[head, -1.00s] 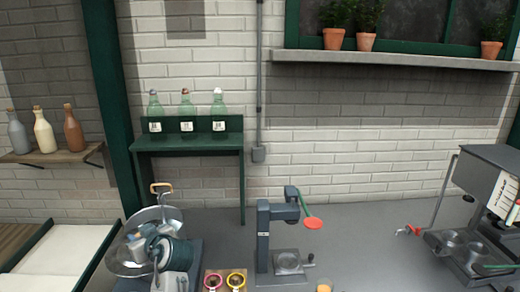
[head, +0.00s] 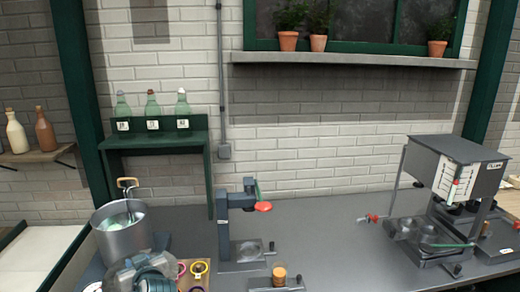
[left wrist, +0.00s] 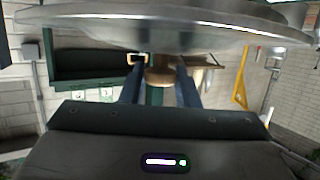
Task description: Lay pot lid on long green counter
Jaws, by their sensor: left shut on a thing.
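My left gripper (left wrist: 160,84) is shut on the lid's tan knob. A white-topped surface with a dark green edge (head: 38,262) lies at the lower left; I cannot tell if this is the long green counter. My right gripper is out of view.
A green bottle shelf (head: 160,141) stands behind. The worktop's middle is largely bare.

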